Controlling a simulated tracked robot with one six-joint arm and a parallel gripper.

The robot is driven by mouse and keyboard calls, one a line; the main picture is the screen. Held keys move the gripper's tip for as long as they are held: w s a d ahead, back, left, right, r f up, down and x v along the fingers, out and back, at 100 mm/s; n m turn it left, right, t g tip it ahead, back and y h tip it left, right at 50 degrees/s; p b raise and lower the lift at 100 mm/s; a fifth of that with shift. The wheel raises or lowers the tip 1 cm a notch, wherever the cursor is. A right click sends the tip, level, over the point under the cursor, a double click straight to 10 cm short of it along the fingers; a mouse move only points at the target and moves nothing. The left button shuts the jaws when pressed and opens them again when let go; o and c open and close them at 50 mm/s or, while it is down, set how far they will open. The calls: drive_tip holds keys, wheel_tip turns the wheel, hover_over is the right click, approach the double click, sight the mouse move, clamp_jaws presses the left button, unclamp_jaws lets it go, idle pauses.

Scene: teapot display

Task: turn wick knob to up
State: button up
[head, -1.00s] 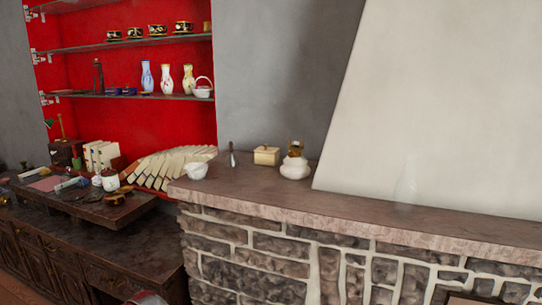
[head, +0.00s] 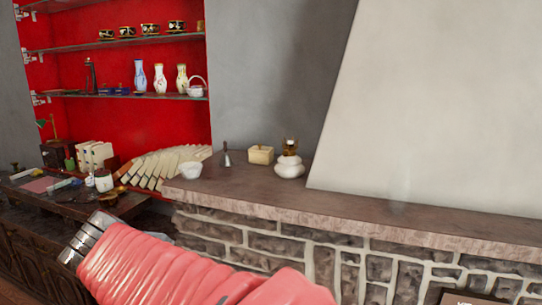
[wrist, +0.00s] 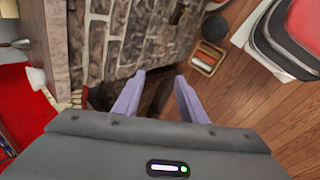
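A white, rounded lamp base (head: 289,168) with a brass burner (head: 291,146) on top stands upright on the stone mantel in the head view. It looks like an oil lamp. The wick knob is too small to make out, and I cannot tell which way it is turned. A faint, clear glass shape (head: 402,193), perhaps a lamp chimney, stands further right on the mantel. My gripper (wrist: 160,78) shows in the wrist view with its two lavender fingers apart and nothing between them. It points down past the stone wall toward the floor, away from the lamp.
In the wrist view, a basket (wrist: 207,58) lies on the wooden floor (wrist: 240,100).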

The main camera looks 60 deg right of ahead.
drive_tip(key=w+d+r+n+g+h, duration=0.1)
drive_tip(key=d+r+n+g+h, duration=0.15)
drive_tip(key=d, duration=0.65)
drive_tip(key=w+d+r+n+g+h, duration=0.1)
drive_tip(key=w+d+r+n+h, duration=0.2)
drive_tip(key=d, duration=0.6)
drive_tip(key=n+g+h, duration=0.4)
drive_tip(key=n+h, duration=0.1)
drive_tip(key=h, duration=0.1)
approach(284, 153)
drive_tip(key=shift+y, duration=0.25)
drive_tip(key=v, duration=0.5)
drive_tip(key=shift+a+r, duration=0.25)
drive_tip(key=shift+a, duration=0.15)
drive_tip(key=shift+d, duration=0.1)
drive_tip(key=x, duration=1.3)
drive_tip(key=shift+d+f, duration=0.1)
drive_tip(key=shift+d, duration=0.2)
